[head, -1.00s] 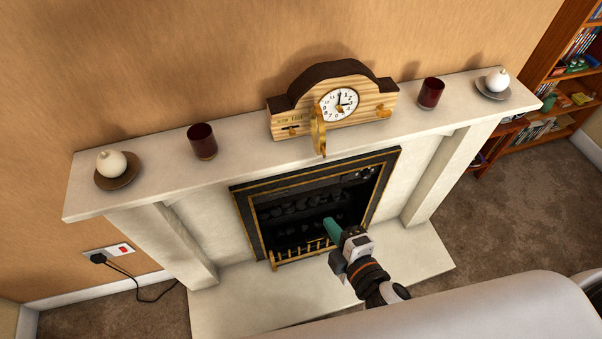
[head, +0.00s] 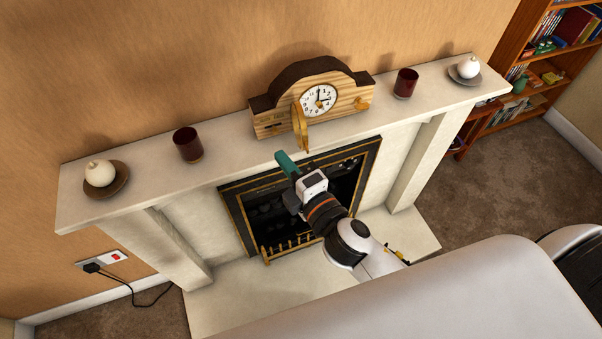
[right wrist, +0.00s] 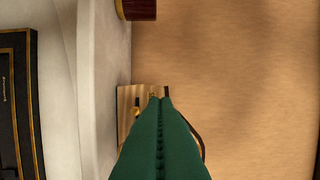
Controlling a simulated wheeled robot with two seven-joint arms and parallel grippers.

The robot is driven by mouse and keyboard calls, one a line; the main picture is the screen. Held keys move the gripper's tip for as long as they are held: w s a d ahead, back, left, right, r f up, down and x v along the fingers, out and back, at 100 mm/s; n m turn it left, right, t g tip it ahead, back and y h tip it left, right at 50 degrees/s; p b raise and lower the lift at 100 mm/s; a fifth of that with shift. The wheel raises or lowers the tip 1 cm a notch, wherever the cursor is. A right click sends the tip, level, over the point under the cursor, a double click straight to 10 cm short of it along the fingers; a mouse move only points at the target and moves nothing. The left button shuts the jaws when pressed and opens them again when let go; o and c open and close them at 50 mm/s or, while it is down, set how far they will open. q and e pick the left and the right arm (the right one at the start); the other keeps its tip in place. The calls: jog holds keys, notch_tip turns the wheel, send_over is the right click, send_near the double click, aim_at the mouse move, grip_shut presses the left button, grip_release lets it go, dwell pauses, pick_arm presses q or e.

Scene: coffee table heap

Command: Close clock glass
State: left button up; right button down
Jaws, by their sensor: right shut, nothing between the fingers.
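The wooden mantel clock (head: 266,118) stands in the middle of the mantelpiece, with a dark arched top and a white dial (head: 319,99). Its brass-rimmed glass (head: 301,127) is swung open on the left of the dial and sticks out towards the shelf's front edge. My right gripper (head: 281,157) is shut and empty, with green fingers, just in front of the shelf edge, below and left of the glass, apart from it in the head view. In the right wrist view the shut fingers (right wrist: 160,100) hide most of the clock (right wrist: 126,98). My left gripper is not in view.
A dark red cup (head: 188,145) and a white round candle on a dish (head: 101,174) stand left on the mantelpiece (head: 235,150). Another red cup (head: 405,83) and candle (head: 469,67) stand right. The fireplace opening (head: 262,220) lies below; a bookshelf (head: 545,60) is at far right.

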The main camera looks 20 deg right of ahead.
jog(key=d, duration=0.4)
jog(key=shift+s+d+y+p, duration=0.1)
jog(key=shift+y+p, duration=0.2)
jog(key=shift+p, duration=0.05)
